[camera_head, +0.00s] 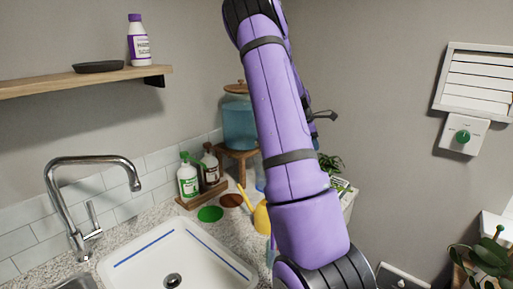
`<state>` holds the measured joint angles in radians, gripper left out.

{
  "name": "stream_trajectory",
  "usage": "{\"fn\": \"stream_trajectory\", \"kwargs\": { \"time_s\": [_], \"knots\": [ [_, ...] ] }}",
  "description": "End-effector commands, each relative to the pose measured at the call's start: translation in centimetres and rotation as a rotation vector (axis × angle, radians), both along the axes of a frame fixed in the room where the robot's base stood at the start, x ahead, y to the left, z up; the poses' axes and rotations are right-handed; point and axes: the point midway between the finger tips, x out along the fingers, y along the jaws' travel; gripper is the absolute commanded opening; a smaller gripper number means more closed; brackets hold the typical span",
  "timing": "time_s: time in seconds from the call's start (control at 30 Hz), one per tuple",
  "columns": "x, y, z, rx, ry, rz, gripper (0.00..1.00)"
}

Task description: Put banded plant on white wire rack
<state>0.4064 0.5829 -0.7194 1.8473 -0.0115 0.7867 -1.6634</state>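I cannot pick out the banded plant for certain. One leafy plant (484,260) stands at the lower right edge, cut off by the frame, with a brownish pot or surface partly showing. Another small green plant (329,163) shows just right of my arm, with its base largely hidden. No white wire rack can be clearly made out.
A white sink (187,252) with a curved faucet (97,161) is at the lower left. A wooden shelf (50,84) holds a dark dish and a bottle.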

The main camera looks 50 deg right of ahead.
Motion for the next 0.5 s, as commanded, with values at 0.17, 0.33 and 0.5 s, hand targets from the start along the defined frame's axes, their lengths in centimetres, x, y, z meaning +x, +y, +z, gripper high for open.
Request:
{"fn": "stream_trajectory", "kwargs": {
  "time_s": [0.17, 0.33, 0.5],
  "knots": [
    [2.2, 4.0, 2.3, 0.004, -0.102, -0.053, 0.35],
    [4.5, 9.5, 5.1, 0.022, -0.225, -0.125, 0.35],
    [6.0, 15.2, 8.0, 0.049, -0.331, -0.192, 0.35]
  ]
}}
